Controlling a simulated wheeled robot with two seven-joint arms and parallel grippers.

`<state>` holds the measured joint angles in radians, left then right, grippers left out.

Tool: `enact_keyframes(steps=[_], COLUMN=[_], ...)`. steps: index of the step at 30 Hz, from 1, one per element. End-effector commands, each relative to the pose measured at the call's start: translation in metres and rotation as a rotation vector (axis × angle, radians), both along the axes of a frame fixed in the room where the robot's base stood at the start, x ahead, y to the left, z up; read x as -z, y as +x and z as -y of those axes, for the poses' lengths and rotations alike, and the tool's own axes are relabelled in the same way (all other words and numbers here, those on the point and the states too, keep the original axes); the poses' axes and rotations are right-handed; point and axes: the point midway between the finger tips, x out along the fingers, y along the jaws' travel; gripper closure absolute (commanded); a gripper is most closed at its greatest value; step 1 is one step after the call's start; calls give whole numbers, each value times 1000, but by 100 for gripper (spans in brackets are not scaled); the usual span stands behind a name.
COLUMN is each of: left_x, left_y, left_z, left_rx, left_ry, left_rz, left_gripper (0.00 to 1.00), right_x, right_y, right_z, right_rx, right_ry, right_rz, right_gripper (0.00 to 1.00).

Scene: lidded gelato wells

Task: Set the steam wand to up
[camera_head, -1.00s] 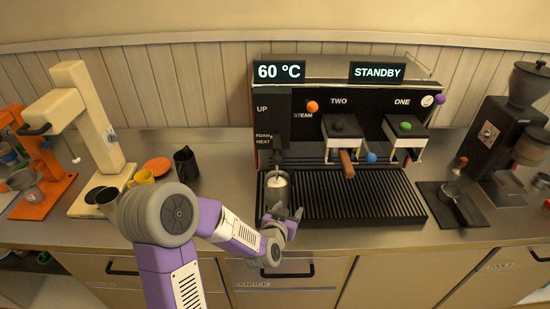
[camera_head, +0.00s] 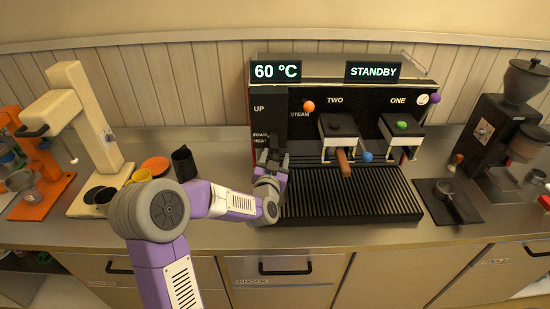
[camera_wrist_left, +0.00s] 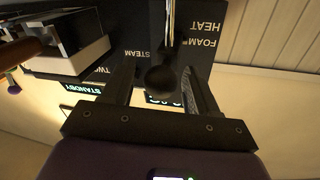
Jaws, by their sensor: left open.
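The espresso machine (camera_head: 300,125) shows UP above FOAM and HEAT labels on its left panel. In the left wrist view the steam wand's handle is a round black knob (camera_wrist_left: 161,80) on a shiny rod (camera_wrist_left: 170,25), beside the FOAM and HEAT labels (camera_wrist_left: 208,34). My left gripper (camera_head: 272,153) is in front of that panel, at about FOAM/HEAT height. In the wrist view its open fingers (camera_wrist_left: 157,72) stand on either side of the knob; contact is not clear. In the head view the gripper hides the wand and the steel pitcher. My right gripper is not in view.
The drip tray (camera_head: 350,195) is right of my left gripper. A wooden-handled portafilter (camera_head: 343,163) sticks out above it. A black jug (camera_head: 184,163) and orange saucer (camera_head: 156,164) stand left, a grinder (camera_head: 495,135) right. The counter front beside my arm is clear.

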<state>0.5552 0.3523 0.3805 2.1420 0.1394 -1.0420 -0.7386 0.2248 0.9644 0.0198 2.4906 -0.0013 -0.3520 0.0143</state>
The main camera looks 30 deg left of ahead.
Motion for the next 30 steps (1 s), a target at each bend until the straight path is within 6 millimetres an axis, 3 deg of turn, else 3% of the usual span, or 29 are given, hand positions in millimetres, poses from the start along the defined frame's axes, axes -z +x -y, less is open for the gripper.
enact_keyframes(steps=[7, 19, 26, 30], left_x=[0, 0, -6, -39], left_y=[1, 0, 1, 1], left_z=[0, 0, 0, 0], left_rx=[0, 0, 0, 1], left_ry=[0, 0, 2, 5], left_rz=[0, 0, 1, 9], left_gripper=[41, 100, 100, 100], right_x=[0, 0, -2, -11], right_y=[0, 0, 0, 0], right_z=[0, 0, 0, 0], right_rx=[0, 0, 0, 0], right_ry=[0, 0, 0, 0], right_rz=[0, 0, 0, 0], right_gripper=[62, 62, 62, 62])
